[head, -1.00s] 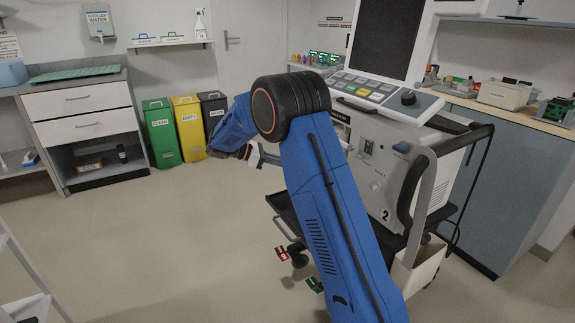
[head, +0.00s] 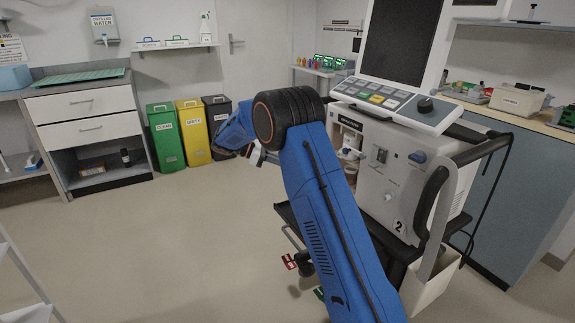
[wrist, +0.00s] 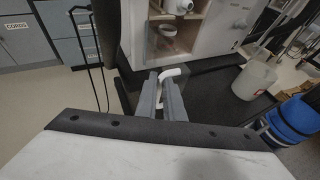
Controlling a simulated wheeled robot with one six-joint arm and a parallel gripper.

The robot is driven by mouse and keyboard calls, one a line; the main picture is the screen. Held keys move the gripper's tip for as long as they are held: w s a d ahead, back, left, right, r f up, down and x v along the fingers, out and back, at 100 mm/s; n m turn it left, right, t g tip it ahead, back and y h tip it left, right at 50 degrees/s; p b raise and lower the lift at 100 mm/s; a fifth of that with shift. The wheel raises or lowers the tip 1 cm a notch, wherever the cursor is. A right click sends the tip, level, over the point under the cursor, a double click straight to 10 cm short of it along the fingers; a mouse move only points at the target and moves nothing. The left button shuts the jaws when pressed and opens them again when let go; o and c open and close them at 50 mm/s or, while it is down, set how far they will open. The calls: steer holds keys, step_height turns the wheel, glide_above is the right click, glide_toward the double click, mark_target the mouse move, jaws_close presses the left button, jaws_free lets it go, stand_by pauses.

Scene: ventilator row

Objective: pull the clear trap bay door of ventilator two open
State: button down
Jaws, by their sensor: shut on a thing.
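Ventilator two (head: 385,170), a white unit marked 2, stands right of my arm in the head view. Its trap bay (head: 350,142) shows partly beside my blue arm, with white parts inside. In the wrist view my gripper (wrist: 161,90) is shut on the white bent handle (wrist: 172,73) of the clear door. The clear door (wrist: 163,45) shows faintly behind the fingers, in front of the bay with a small white cup (wrist: 168,30). How far it stands from the bay is hard to tell. The fingertips are hidden in the head view.
A black tray (wrist: 215,90) lies below the bay. A white container (wrist: 255,80) and a blue cylinder (wrist: 297,120) are at the right in the wrist view. Bins (head: 165,135) and drawers (head: 85,115) stand at the back left. The floor (head: 170,250) on the left is clear.

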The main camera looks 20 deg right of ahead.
steer(key=c, duration=1.9)
jaws_free()
steer(key=shift+o, duration=0.2)
steer(key=v, duration=1.2)
